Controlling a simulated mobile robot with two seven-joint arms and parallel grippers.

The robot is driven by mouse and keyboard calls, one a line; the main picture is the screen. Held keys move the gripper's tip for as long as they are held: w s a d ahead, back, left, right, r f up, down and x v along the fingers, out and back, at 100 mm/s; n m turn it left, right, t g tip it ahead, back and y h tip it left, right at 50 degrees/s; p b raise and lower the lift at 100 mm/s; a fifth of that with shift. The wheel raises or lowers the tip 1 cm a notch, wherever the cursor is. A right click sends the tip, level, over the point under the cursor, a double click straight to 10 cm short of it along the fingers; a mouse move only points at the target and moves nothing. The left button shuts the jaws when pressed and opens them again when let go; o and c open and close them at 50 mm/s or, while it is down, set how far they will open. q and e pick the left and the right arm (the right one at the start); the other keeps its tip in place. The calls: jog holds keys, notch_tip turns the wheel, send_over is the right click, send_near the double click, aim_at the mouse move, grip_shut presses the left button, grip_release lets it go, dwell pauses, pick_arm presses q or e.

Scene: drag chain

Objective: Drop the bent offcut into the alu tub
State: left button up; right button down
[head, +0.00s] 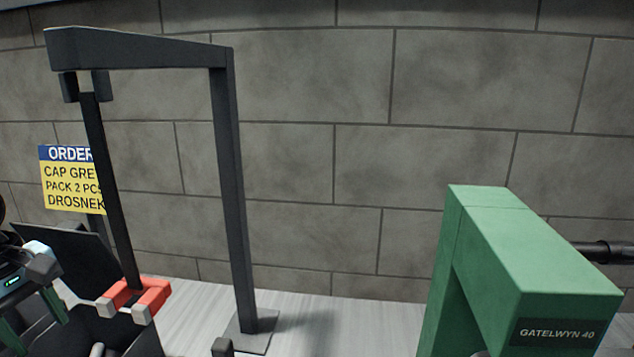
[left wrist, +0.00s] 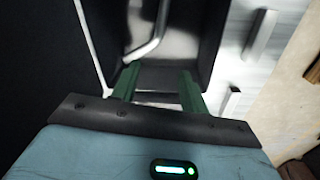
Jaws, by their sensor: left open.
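A pale bent rod, which looks like the bent offcut (left wrist: 150,46), shows in the left wrist view inside a dark-walled tub with a shiny floor (left wrist: 183,38). I cannot tell for sure whether it rests on the floor. The tub also shows in the head view (head: 139,341), at the bottom left, with a pale rod end inside. I take it for the alu tub, but no label shows. My left gripper (head: 37,322) is at the tub's left side. In the left wrist view its green fingers (left wrist: 158,74) are apart, with nothing between them, over the tub's near end. My right gripper is not in view.
A dark post frame (head: 229,180) has a hanging bar with a red, grey-tipped piece (head: 153,293) close to my left gripper. A green frame marked GATELWYN 40 (head: 535,265) stands right. An order sign (head: 68,180) is at left. Pale tabletop (head: 330,325) between the frames is mostly clear.

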pick_arm(q)
notch_tip(320, 180, up, 6)
jog(key=shift+s+r, duration=0.2)
jog(key=shift+s, duration=0.1)
jog(key=shift+a, duration=0.1)
dwell(0.4)
